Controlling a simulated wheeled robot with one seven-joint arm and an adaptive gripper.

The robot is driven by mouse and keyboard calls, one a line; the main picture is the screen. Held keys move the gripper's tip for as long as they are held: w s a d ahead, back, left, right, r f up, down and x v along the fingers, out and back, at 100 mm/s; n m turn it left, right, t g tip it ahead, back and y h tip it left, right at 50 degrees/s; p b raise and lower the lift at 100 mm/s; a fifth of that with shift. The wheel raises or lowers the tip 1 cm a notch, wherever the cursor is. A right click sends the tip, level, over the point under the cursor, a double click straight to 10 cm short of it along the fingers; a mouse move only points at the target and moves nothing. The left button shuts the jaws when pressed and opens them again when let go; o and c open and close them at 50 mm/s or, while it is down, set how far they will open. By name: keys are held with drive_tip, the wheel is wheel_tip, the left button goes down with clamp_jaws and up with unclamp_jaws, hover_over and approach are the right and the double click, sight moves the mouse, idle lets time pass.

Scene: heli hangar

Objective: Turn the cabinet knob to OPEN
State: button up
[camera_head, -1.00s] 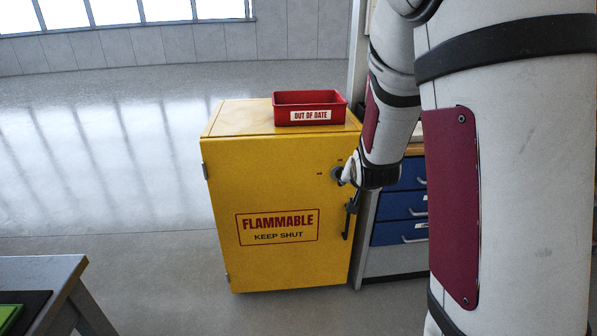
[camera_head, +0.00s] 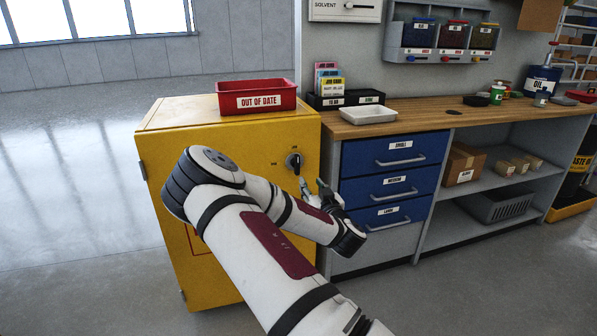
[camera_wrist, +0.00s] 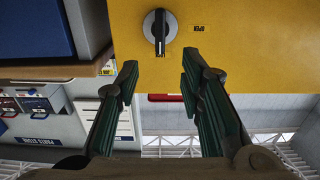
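The yellow cabinet (camera_head: 240,150) stands left of the workbench, its door facing me. Its round dark knob (camera_head: 294,161) is at the door's upper right, with small labels left of it and above it. In the wrist view, which is upside down, the knob (camera_wrist: 160,30) has its grip bar vertical. The OPEN label (camera_wrist: 196,29) is to its right there, off the bar's line. My gripper (camera_wrist: 160,75) is open and empty, its fingers apart and short of the knob. In the head view my gripper (camera_head: 318,190) is just below and right of the knob.
A red OUT OF DATE bin (camera_head: 257,97) sits on the cabinet. Blue drawers (camera_head: 390,187) and a wooden bench top (camera_head: 440,113) stand close on the right. A white tray (camera_head: 366,114) lies on the bench. Open floor (camera_head: 70,200) lies left of the cabinet.

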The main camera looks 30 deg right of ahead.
sight(298, 164)
drive_tip(key=b+x, duration=0.3)
drive_tip(key=x, duration=1)
drive_tip(key=shift+w, duration=0.25)
clamp_jaws()
